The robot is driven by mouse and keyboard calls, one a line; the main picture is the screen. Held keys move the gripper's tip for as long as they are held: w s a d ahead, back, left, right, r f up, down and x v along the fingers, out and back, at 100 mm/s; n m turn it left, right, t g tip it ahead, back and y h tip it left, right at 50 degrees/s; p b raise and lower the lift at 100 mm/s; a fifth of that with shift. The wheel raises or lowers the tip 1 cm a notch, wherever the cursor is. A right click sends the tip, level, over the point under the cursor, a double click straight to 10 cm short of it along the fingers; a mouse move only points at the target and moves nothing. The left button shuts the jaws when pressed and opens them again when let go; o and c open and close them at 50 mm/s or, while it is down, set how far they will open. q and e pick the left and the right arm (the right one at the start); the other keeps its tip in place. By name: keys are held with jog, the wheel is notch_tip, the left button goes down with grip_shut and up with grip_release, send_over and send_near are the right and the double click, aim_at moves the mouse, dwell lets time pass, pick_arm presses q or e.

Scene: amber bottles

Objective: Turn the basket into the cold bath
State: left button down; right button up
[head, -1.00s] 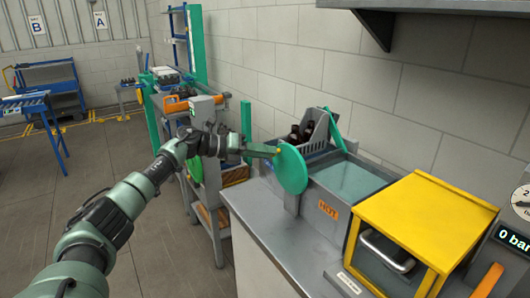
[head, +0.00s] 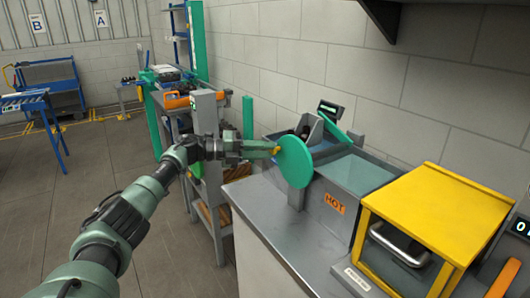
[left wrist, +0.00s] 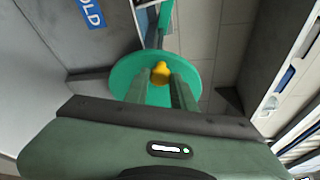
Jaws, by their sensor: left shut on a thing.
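My left gripper (head: 272,150) is shut on the yellow knob (left wrist: 161,72) of a green disc wheel (head: 297,165) at the front of the baths. The wheel also shows in the left wrist view (left wrist: 122,75). The grey basket (head: 314,130) shows behind the wheel, seemingly tilted, with dark bottles in it partly hidden. The hot bath (head: 335,203), with an orange HOT label, is right of the wheel. A blue COLD label (left wrist: 90,12) shows in the left wrist view; the cold bath is mostly hidden by the wheel and arm in the head view. My right gripper is out of view.
A yellow box with a handled glass front (head: 425,205) stands right of the hot bath. A green bar (head: 338,132) and a small display (head: 331,109) are behind the basket. A grey post and shelf rack (head: 208,130) stand left of the bench.

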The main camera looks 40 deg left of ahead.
pick_arm(q)
jog(key=shift+a+f+n+h+b, duration=0.15)
jog(key=shift+f+n+h+b, duration=0.25)
jog(key=shift+f+n+b, duration=0.85)
jog(key=shift+f+n+t+h+b, duration=0.3)
jog(key=shift+f+n+t+b, duration=0.2)
jog(key=shift+f+n+b, duration=0.35)
jog(key=shift+r, duration=0.15)
jog(key=shift+n, duration=0.3)
jog(key=c, duration=1.2)
grip_release()
jog(key=shift+w+r, duration=0.1)
jog(key=b+v, duration=0.1)
jog(key=v, duration=0.6)
jog(key=shift+s+a+b, duration=0.2)
jog(key=shift+s+b, duration=0.15)
jog(key=shift+b, duration=0.05)
